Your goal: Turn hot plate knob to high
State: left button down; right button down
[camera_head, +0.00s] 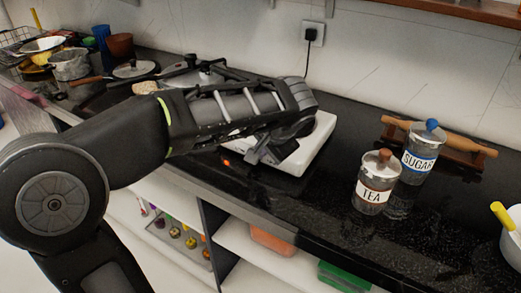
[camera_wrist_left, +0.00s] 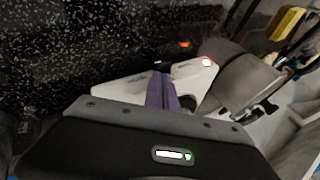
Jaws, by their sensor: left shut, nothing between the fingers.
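The white hot plate (camera_head: 314,143) sits on the black counter, partly covered by my left arm. My left gripper (camera_head: 262,157) is at the front edge of the hot plate, pointing down. In the left wrist view its fingers (camera_wrist_left: 163,88) are shut together, empty, against or just above the white body; I cannot tell if they touch. I cannot make out the knob, which may be hidden behind the fingers. My right gripper is not in view.
The glass TEA jar (camera_head: 377,183) and SUGAR jar (camera_head: 420,152) stand right of the hot plate, before a rolling pin (camera_head: 440,139) on a wooden stand. A wall socket with a black plug (camera_head: 311,34) is behind. Pots and bowls crowd the far left. Open shelves lie below the counter.

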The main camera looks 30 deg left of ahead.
pick_arm(q)
jog(key=shift+r+p, duration=0.4)
jog(key=shift+r, duration=0.05)
jog(key=d+p+v, duration=0.1)
jog(key=p+v, duration=0.2)
jog(key=v, duration=0.9)
jog(key=shift+w+d+f, duration=0.3)
jog(key=shift+w, duration=0.05)
